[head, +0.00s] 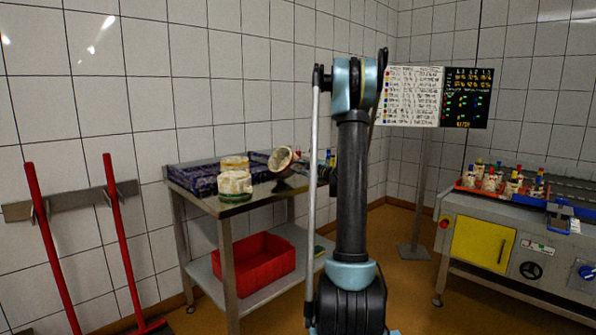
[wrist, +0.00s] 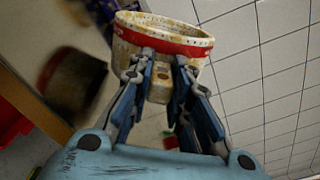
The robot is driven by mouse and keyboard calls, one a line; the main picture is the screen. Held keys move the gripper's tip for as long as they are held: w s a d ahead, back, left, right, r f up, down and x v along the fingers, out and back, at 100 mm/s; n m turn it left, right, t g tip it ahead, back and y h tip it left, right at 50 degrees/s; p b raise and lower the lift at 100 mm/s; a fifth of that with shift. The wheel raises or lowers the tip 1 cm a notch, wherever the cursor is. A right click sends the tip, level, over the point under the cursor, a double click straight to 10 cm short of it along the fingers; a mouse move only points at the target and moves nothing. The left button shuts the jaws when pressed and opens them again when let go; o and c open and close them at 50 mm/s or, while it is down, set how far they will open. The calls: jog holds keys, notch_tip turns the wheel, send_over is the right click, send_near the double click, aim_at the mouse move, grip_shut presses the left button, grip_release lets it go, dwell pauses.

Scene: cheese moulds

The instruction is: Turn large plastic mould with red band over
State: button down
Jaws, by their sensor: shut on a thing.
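The large cream plastic mould with a red band (wrist: 185,42) fills the top of the wrist view, with perforated, stained walls. My gripper (wrist: 167,58) is shut on its wall at the band; the fingertips press against the near side. In the head view the mould (head: 282,160) is held tilted on its side above the right end of the steel table, its round face turned to the left. My gripper (head: 304,163) reaches it from the right and is partly hidden by my arm.
Other cream moulds (head: 235,183) stand on the steel table (head: 262,195), left of the held one. Dark blue trays (head: 196,178) lie behind them. A red crate (head: 255,265) sits on the lower shelf. A machine with a yellow panel (head: 482,243) stands at right.

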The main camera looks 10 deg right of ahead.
aim_at(294, 173)
jog(key=shift+f+m, duration=0.1)
jog(key=shift+m, duration=0.9)
jog(key=m, duration=0.2)
jog(key=f+m, duration=0.1)
jog(key=m, duration=0.1)
jog(key=shift+f, duration=0.15)
jog(key=shift+f+m, duration=0.55)
jog(key=shift+m, duration=0.55)
jog(key=shift+f+m, duration=0.55)
jog(key=shift+m, duration=0.55)
jog(key=c, duration=1.4)
grip_release()
jog(key=shift+v, duration=3.55)
